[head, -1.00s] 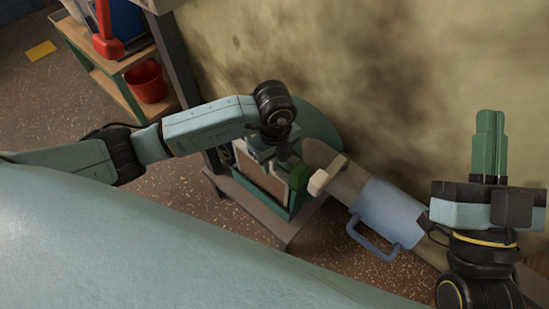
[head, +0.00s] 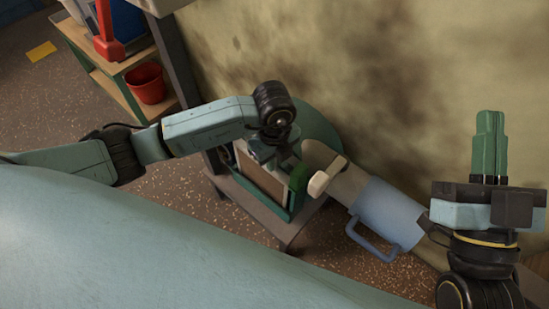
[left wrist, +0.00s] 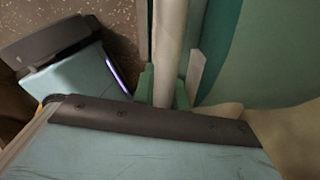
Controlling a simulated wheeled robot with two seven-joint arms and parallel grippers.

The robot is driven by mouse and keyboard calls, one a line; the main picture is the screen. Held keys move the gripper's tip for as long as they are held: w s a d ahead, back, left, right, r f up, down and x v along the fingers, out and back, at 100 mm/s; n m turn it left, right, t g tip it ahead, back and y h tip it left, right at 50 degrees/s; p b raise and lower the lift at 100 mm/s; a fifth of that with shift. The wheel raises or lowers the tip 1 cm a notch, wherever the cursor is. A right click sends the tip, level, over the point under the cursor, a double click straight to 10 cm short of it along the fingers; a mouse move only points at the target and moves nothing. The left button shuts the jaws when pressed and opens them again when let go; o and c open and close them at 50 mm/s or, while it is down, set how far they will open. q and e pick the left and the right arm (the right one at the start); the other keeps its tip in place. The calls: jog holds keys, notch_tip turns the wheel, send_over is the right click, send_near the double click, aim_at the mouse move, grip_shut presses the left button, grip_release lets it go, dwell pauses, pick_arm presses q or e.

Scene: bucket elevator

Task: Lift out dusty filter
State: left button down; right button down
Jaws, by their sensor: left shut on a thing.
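The dusty filter (head: 260,179), a brown panel in a pale frame, stands in a green housing (head: 291,207) low against the wall. My left gripper (head: 268,155) is at the filter's top, its fingers mostly hidden by the wrist in the head view. In the left wrist view, the green fingers of my left gripper (left wrist: 164,90) are shut around a pale bar, seemingly part of the filter (left wrist: 169,45). How far the filter sits inside the housing is unclear. My right gripper (head: 490,120) is empty, pointing up at the right, its green fingers together.
The stained wall (head: 340,60) rises behind. A shelf with a red bucket (head: 146,83) stands back left.

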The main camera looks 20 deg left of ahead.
pick_arm(q)
jog(key=shift+w+a+r+p, duration=0.1)
jog(key=shift+a+r+p, duration=0.05)
jog(key=shift+r+p, duration=0.5)
jog(key=shift+r, duration=0.25)
jog(key=shift+r+p, duration=0.1)
jog(key=shift+p, duration=0.2)
notch_tip(320, 180, up, 10)
jog(key=p, duration=1)
jog(key=shift+r, duration=0.2)
jog(key=s+a+r+p, duration=0.1)
jog(key=s+a+p, duration=0.2)
jog(key=s+p, duration=0.4)
jog(key=shift+s+r, duration=0.4)
jog(key=shift+s, duration=0.35)
dwell(0.8)
